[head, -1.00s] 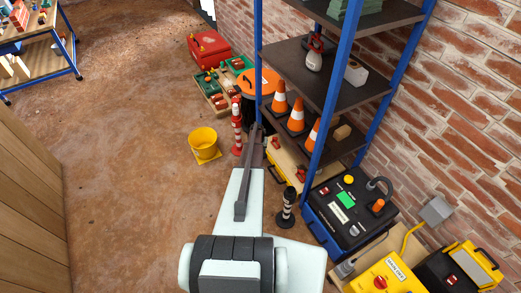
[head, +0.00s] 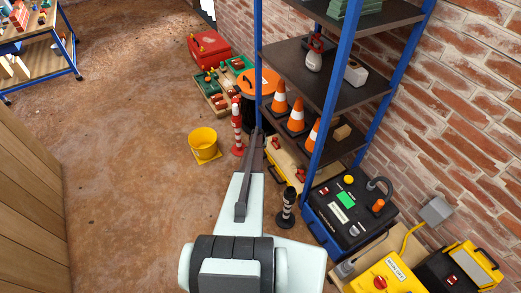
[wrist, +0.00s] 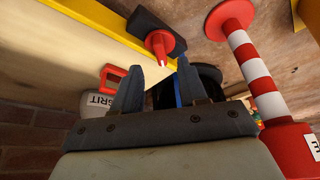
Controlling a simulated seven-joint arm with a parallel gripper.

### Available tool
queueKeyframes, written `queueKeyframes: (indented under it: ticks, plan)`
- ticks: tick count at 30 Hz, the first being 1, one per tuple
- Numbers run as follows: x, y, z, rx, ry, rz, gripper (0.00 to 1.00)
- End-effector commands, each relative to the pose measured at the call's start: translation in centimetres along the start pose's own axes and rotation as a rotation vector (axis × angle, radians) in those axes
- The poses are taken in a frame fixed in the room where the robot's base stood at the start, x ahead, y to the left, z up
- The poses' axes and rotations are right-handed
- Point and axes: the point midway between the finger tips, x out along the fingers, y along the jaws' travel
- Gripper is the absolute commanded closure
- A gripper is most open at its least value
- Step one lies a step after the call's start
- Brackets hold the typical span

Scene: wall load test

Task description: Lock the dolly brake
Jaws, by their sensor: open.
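The dolly (head: 288,158) is a low wooden deck with yellow edging, on the floor beneath the shelf rack. Two red levers sit along it in the head view, a far one (head: 275,142) and a near one (head: 300,175). In the wrist view a red lever on a dark base (wrist: 160,42) stands at the yellow edge, just beyond the fingertips. I cannot tell which of the two it is. My gripper (wrist: 160,78) is open, with nothing between its fingers, pointing at this lever and apart from it.
A red-and-white post (wrist: 256,75) stands close to the right of my gripper; it also shows in the head view (head: 237,125). A yellow bucket (head: 204,142) is left of it. The rack's blue upright (head: 258,60) is close to my arm.

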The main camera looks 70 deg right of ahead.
Motion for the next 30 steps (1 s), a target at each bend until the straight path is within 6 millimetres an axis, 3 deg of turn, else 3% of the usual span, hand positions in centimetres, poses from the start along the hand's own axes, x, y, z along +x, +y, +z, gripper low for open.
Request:
queueKeyframes:
  ticks: [3,9,22,30]
  plan:
    - [2.6,0.0,-0.2,0.000,0.000,0.000,0.57]
    - [5.4,0.0,-0.1,0.000,0.000,0.000,0.57]
    - [6.4,0.0,0.0,0.000,0.000,0.000,0.57]
    - [6.4,0.0,0.0,0.000,0.000,0.000,0.83]
